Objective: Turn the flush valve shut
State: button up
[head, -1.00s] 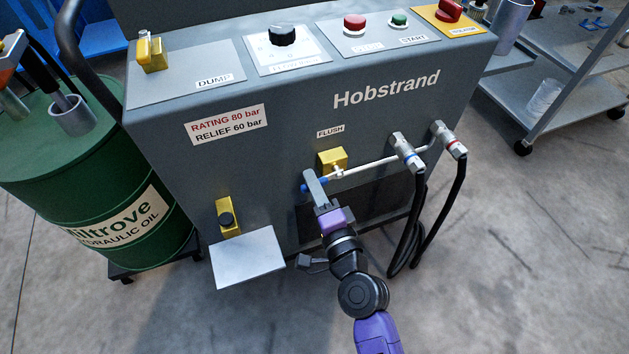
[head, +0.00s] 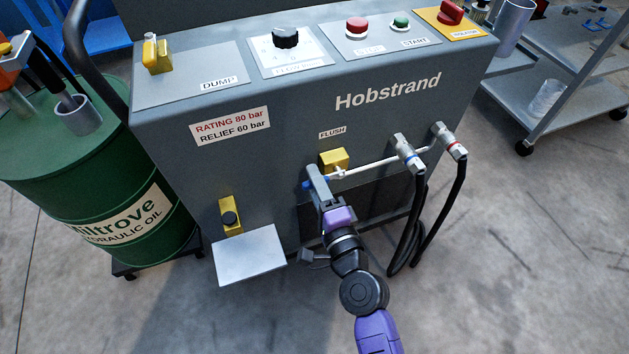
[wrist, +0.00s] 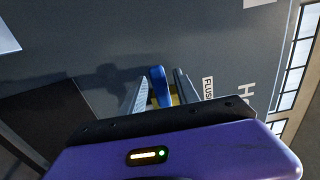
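The flush valve (head: 334,160) has a yellow body below the FLUSH label on the front of the grey machine. Its blue lever (head: 307,185) sticks out to the left, partly covered by my gripper. My gripper (head: 317,178) is at the lever, its fingers reaching toward the machine front. In the wrist view the blue lever (wrist: 158,86) lies between the two fingers. A narrow gap shows on the left side of the lever, so the gripper looks open around it. Yellow of the valve body shows behind the fingers.
A white pipe (head: 375,163) runs right from the valve to two hose fittings (head: 408,152) with black hanging hoses. A metal plate (head: 249,257) juts out at lower left. A green oil drum (head: 95,190) stands left. The floor in front is clear.

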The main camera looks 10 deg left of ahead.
dwell(0.3)
jog(key=b+v, duration=0.1)
jog(key=v, duration=0.6)
jog(key=shift+s+d, duration=0.2)
jog(key=shift+s, duration=0.1)
